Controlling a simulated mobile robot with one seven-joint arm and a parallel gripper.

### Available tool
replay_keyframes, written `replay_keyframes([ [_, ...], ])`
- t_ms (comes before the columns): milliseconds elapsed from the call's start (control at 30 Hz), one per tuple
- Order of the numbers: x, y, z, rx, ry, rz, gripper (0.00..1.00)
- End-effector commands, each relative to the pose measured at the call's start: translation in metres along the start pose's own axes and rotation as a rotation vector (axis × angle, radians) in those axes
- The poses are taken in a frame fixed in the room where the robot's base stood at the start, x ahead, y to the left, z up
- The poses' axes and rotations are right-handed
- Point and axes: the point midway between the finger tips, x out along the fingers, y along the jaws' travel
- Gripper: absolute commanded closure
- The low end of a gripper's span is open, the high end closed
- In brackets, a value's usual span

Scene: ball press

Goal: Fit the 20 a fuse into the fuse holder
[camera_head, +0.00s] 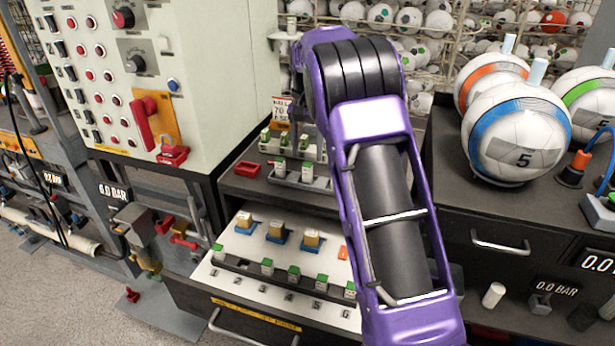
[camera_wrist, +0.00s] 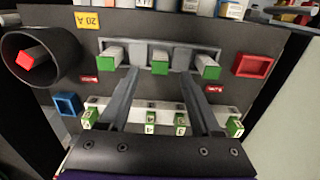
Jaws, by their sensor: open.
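In the wrist view, my gripper (camera_wrist: 158,74) is open and empty. In the picture, its two fingertips lie either side of a middle green-ended fuse (camera_wrist: 160,68); I cannot tell how near they are in depth. Similar fuses (camera_wrist: 112,56) and (camera_wrist: 208,69) sit to its left and right in a grey slotted rack (camera_wrist: 146,44). A yellow "20 A" label (camera_wrist: 88,20) is beyond the rack's left end. I cannot tell which part is the fuse holder.
A red tray (camera_wrist: 252,65) and a blue tray (camera_wrist: 67,105) flank the rack. A black cup (camera_wrist: 40,58) holds a red-ended piece. Another row of green-ended blocks (camera_wrist: 151,119) lies nearer. A grey control cabinet (camera_head: 185,55) and balls (camera_head: 515,140) stand either side of my arm.

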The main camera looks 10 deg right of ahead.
Motion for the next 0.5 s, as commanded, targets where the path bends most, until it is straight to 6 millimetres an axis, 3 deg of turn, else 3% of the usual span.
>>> replay_keyframes([
  [167, 0.012, 0.000, 0.000, -0.001, 0.000, 0.000, 0.35],
  [500, 0.055, 0.000, 0.000, -0.001, 0.001, -0.001, 0.35],
])
